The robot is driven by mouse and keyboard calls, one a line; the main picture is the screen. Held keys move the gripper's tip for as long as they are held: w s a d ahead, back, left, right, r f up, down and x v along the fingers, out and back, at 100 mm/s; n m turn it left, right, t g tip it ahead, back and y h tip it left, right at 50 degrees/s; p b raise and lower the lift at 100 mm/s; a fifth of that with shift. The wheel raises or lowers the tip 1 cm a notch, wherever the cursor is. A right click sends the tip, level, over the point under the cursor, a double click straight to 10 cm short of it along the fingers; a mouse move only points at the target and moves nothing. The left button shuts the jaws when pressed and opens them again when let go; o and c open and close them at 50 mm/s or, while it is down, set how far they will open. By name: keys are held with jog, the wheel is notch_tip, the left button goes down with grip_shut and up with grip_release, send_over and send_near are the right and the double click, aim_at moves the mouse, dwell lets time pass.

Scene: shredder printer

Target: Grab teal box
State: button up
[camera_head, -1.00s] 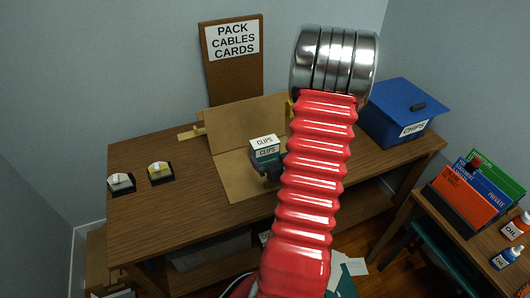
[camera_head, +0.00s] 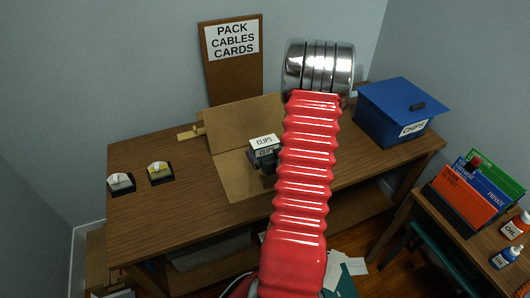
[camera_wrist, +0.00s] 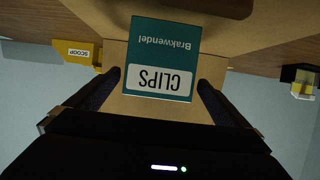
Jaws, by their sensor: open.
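The teal box (camera_wrist: 163,45), marked CLIPS and Brakwendel, appears upside down in the wrist view. My gripper (camera_wrist: 152,92) is open, with one dark finger on each side of the box's labelled end. Gaps show between the fingers and the box, and I cannot tell whether either finger touches it. In the head view the box's white CLIPS label (camera_head: 264,140) shows just left of my red arm. Dark gripper parts (camera_head: 264,158) cover its lower portion, and my arm hides the rest of the gripper.
An open cardboard carton (camera_head: 235,180) lies around the box on the wooden desk (camera_head: 165,225). A yellow SCOOP item (camera_wrist: 80,53) shows in the wrist view. A blue CHIPS bin (camera_head: 390,112) stands right, and two small dispensers (camera_head: 160,172) stand left. The desk's front left is clear.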

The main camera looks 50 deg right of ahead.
jog(key=shift+x, duration=1.05)
jog(key=shift+w, duration=0.1)
jog(key=shift+x, duration=2.55)
jog(key=shift+d, duration=0.1)
jog(key=shift+c, duration=0.5)
jog(key=shift+r, duration=0.1)
jog(key=c, duration=1)
jog(key=shift+r, duration=5)
